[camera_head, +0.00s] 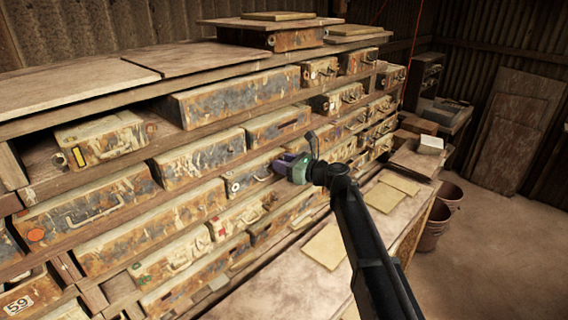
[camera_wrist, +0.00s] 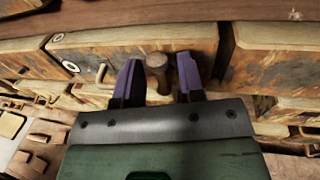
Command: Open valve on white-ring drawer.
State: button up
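The white-ring drawer (camera_head: 252,174) is a worn, rust-stained drawer front in the middle of the rack, with a white ring mark at its left end. In the wrist view the drawer (camera_wrist: 110,48) spans the upper middle, with its ring at the left. A round brownish knob, the valve (camera_wrist: 157,62), sticks out of its front. My gripper (camera_wrist: 159,75) has two purple fingers, open, one on each side of the valve with a gap on both sides. In the head view my gripper (camera_head: 282,165) is at the drawer's right part and hides the valve.
Many similar drawers fill the rack around it, some with protruding handles. A wooden bench (camera_head: 275,290) with loose tiles (camera_head: 325,246) runs below the rack.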

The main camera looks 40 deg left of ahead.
jog(key=w+d, duration=0.1)
jog(key=d, duration=0.9)
jog(key=shift+d+r+p, duration=0.35)
jog(key=shift+d+p, duration=0.05)
jog(key=s+d+f+n+h+b, duration=0.1)
jog(key=s+d+f+n+h, duration=0.25)
jog(key=d+f+n, duration=0.4)
jog(key=s+d+f+n+h+b, duration=0.2)
jog(key=s+d+f+n+h, duration=0.1)
jog(key=d+f+n+h, duration=0.35)
jog(key=s+d+f+n+h+b, duration=0.1)
jog(key=d+f, duration=0.4)
jog(key=d, duration=0.9)
jog(key=s+d+f+t+h+b, duration=0.1)
jog(key=s+d+f+h+b, duration=0.2)
jog(key=d, duration=1.1)
jog(key=s+d+f+n+h+b, duration=0.1)
jog(key=d+f+b, duration=0.4)
jog(key=d, duration=1)
jog(key=shift+s+f+n+t+h+b, duration=0.3)
jog(key=shift+s+f+t+h+b, duration=0.1)
jog(key=shift+s+f+h, duration=0.6)
